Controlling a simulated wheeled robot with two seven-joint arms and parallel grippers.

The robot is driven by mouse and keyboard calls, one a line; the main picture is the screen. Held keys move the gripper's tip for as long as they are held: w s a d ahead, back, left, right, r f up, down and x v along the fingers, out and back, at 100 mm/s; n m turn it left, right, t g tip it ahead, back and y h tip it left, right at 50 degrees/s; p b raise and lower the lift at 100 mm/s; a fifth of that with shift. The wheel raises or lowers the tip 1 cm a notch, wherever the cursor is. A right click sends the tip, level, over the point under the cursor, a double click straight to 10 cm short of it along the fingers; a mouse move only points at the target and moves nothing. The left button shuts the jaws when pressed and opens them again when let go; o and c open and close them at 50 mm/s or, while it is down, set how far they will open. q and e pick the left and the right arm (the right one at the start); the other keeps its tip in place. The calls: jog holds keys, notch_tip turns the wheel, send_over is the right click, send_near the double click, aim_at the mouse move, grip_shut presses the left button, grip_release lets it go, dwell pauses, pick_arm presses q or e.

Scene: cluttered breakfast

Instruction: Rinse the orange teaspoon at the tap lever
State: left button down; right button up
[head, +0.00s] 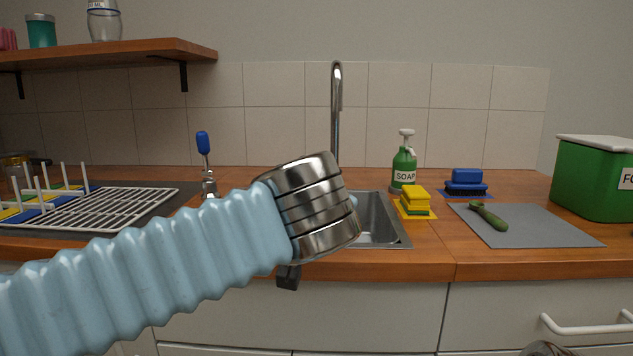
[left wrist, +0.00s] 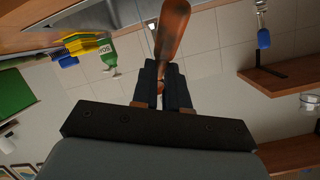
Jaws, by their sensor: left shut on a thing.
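The orange teaspoon (left wrist: 171,32) is held in my left gripper (left wrist: 163,84), which is shut on its lower part in the left wrist view. The spoon points away from the gripper toward the picture's top edge, where it is cut off. In the head view my left wrist hides the gripper's fingers and the spoon. The tap lever (head: 203,143), blue on a metal base, stands left of my wrist at the back of the counter. It also shows at the upper right of the left wrist view (left wrist: 263,38).
The steel sink (head: 400,234) and tall tap spout (head: 337,100) are partly behind my left wrist. A white rack (head: 95,210) is left.

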pick_arm(q)
jog(key=shift+w, duration=0.6)
jog(key=d+r+p+x, duration=0.1)
jog(key=p+x, duration=0.3)
jog(key=x, duration=0.9)
jog(key=shift+w+d, duration=0.35)
jog(key=shift+d, duration=0.1)
pick_arm(e)
jog(key=shift+a+r, duration=0.25)
jog(key=shift+r, duration=0.45)
jog(key=shift+a+r, duration=0.2)
jog(key=shift+r, duration=0.55)
jog(key=shift+a+r, duration=0.25)
jog(key=shift+r, duration=0.45)
pick_arm(q)
jog(key=shift+d, duration=0.6)
pick_arm(e)
jog(key=shift+f, duration=0.3)
pick_arm(q)
jog(key=shift+a+f, duration=0.1)
jog(key=shift+a+b, duration=0.55)
pick_arm(e)
jog(key=shift+f, duration=0.35)
